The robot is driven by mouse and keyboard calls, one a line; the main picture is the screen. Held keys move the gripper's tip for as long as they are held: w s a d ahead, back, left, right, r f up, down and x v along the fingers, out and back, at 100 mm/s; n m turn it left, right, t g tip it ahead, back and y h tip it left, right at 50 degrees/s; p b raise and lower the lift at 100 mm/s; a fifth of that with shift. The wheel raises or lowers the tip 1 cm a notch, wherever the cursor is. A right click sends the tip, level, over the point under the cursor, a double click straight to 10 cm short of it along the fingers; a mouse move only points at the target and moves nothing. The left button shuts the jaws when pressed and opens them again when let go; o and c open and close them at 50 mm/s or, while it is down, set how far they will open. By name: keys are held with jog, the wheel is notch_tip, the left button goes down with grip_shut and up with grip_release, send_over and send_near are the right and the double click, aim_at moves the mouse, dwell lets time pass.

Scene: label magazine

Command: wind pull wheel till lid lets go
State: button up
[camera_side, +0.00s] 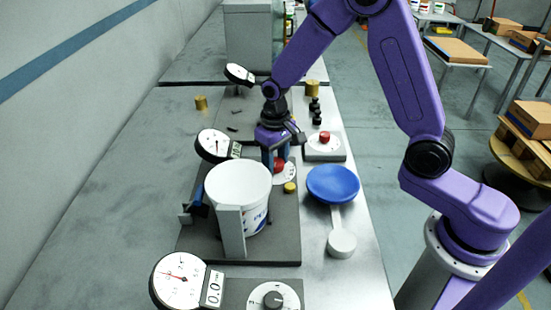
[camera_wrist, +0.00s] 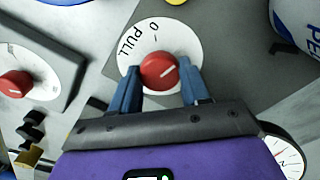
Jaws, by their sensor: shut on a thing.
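The red pull wheel (camera_wrist: 158,70) sits on a white disc marked PULL and 0 (camera_wrist: 180,38). My gripper (camera_wrist: 161,84) has its blue fingers on either side of the wheel and is shut on it. A pale pointer line on the wheel slants to the upper right. In the side view the wheel (camera_side: 279,166) is partly hidden behind my gripper (camera_side: 274,162). A white tub (camera_side: 262,213) stands upright on a dark plate (camera_side: 283,240) behind a pale post. I cannot tell whether its white top is a lid or the inside. A blue round lid or dish (camera_side: 333,184) lies right of it.
A dial gauge (camera_side: 214,146) stands left of the wheel; its readout is too small to read. A front gauge (camera_side: 182,281) shows 0.0 near a grey knob (camera_side: 272,299). Another red knob (camera_side: 325,138) and black weights (camera_side: 315,112) are close on the right. A white round piece (camera_side: 341,243) lies in front of the blue lid.

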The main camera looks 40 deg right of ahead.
aim_at(276, 164)
jog(key=shift+m, duration=0.4)
jog(key=o, duration=1.1)
jog(key=shift+c, duration=0.2)
jog(key=shift+r, duration=0.15)
notch_tip(276, 164, up, 17)
jog(key=shift+s, duration=0.1)
jog(key=s+d+f+n, duration=0.1)
jog(key=s+f+n, duration=0.2)
jog(key=s, duration=1.1)
jog(key=s+d+f+n, duration=0.1)
jog(key=s+f+n, duration=0.2)
jog(key=s+n, duration=0.7)
jog(key=s, duration=0.4)
jog(key=shift+s+d, duration=0.25)
jog(key=shift+d, duration=0.15)
